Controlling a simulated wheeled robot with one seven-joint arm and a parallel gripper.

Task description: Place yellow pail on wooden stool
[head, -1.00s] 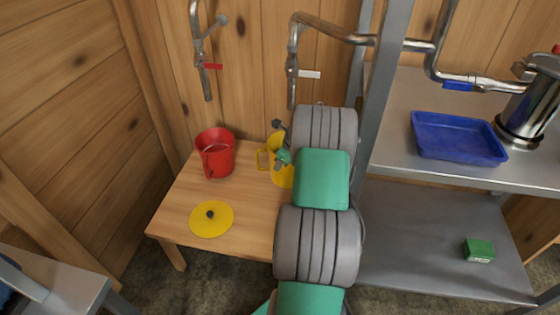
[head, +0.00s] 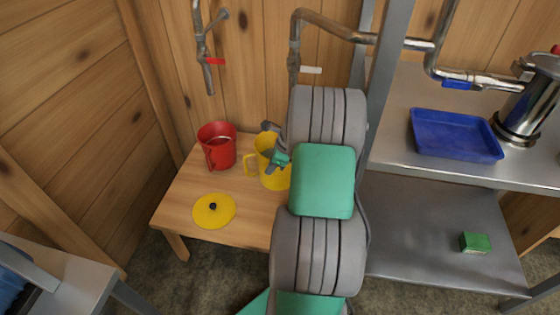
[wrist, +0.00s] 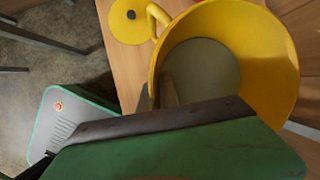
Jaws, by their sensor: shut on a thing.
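The yellow pail (head: 272,178) is at the right part of the wooden stool (head: 190,228), partly hidden behind my arm. In the wrist view the pail (wrist: 285,60) is large and upright-looking, its open mouth facing the camera, with an empty-looking inside. My gripper (head: 276,160) is at the pail's near rim and shut on the pail; its fingertips are mostly hidden in the wrist view. Whether the pail's base touches the stool top is hard to tell.
A red pail (head: 217,146) stands at the stool's back left. A yellow lid (head: 214,210) with a black knob lies at the front left. Pipes with a red-handled valve (head: 215,61) and a white-handled valve (head: 310,70) hang above. A metal rack (head: 440,225) stands close on the right.

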